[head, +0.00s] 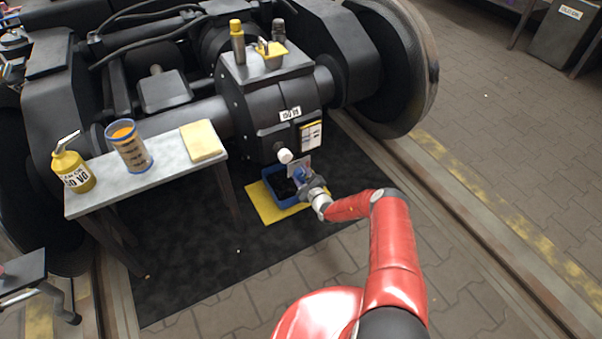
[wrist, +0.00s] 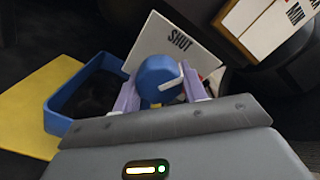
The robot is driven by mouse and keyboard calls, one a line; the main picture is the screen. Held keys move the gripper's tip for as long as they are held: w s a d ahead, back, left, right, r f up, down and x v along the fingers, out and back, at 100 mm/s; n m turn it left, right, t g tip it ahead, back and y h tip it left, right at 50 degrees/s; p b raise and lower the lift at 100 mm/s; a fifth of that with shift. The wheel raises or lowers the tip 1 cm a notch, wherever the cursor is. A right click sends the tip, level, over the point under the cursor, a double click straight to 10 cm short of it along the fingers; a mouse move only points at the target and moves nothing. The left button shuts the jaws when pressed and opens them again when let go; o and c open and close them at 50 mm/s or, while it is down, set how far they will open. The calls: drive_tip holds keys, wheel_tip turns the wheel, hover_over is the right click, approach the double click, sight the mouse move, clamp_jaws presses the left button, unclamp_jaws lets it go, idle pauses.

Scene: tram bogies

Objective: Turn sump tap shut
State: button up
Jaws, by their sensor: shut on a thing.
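The sump tap is a blue round knob (wrist: 157,80) with a white pointer line, low on the front of the dark gearbox (head: 268,105). My gripper (wrist: 160,90) is closed on the knob, one pale purple finger at each side. In the head view my gripper (head: 301,177) reaches the tap below the gearbox, and hides most of it. A white plate (wrist: 168,47) behind the knob reads SHUT at its upper part. Part of the plate's lower right is hidden by a finger.
A blue drip tray (head: 270,187) on a yellow mat (head: 262,210) sits under the tap. A label card (head: 311,135) is above. Left is a bench (head: 170,170) with a yellow oil can (head: 73,171), a jar (head: 128,146) and a yellow cloth (head: 202,141). A wheel (head: 412,70) stands right.

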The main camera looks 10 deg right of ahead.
drive_tip(key=n+p, duration=0.1)
drive_tip(key=n, duration=0.4)
drive_tip(key=shift+r+n+p, duration=0.1)
drive_tip(key=shift+n+p, duration=0.2)
drive_tip(key=shift+p, duration=0.05)
idle(0.3)
drive_tip(key=o, duration=1)
drive_tip(key=p+v, duration=0.1)
drive_tip(key=v, duration=0.6)
drive_tip(key=shift+s+d, duration=0.1)
drive_tip(key=shift+s, duration=0.25)
